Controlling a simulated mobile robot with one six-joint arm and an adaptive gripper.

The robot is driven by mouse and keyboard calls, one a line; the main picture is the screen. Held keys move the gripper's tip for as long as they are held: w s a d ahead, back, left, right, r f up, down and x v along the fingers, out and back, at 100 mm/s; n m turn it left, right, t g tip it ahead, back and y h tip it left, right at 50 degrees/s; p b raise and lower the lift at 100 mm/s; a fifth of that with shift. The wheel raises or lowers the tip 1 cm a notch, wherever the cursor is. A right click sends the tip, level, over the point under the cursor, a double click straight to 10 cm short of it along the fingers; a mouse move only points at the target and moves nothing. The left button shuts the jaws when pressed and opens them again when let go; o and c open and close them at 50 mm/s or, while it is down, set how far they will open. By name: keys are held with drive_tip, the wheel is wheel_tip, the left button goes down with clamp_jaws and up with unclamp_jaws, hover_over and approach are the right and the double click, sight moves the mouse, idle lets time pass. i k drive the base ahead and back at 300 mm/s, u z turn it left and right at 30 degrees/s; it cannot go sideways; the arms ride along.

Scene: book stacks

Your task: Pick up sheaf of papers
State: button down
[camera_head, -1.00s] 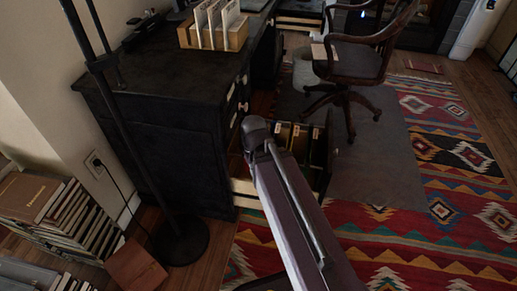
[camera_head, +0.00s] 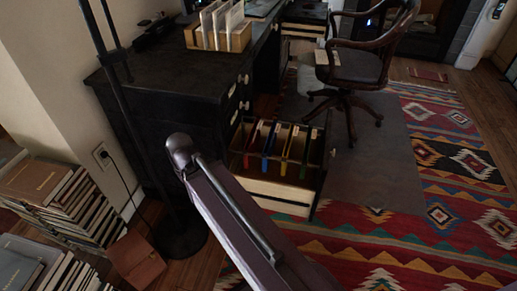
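I cannot tell for certain which thing is the sheaf of papers. Upright pale papers (camera_head: 222,24) stand in a light wooden desk organizer (camera_head: 236,42) on the dark desk. A small pale, flat stack (camera_head: 321,57) lies at the left edge of the wooden chair's seat; it may be paper or a book. My arm reaches up from the bottom edge to a rounded joint left of the open drawer. My gripper is not visible in this view.
The desk's lower drawer (camera_head: 284,190) is pulled out, with several coloured files inside. A wooden swivel chair (camera_head: 357,66) stands behind it. A dark floor lamp pole (camera_head: 128,115) and stacked books (camera_head: 60,200) are at left. The patterned rug (camera_head: 440,215) is open at right.

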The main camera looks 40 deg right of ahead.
sight(235, 15)
drive_tip(key=u, duration=0.2)
drive_tip(key=k, duration=1.2)
drive_tip(key=z, duration=0.9)
drive_tip(key=i, duration=1.05)
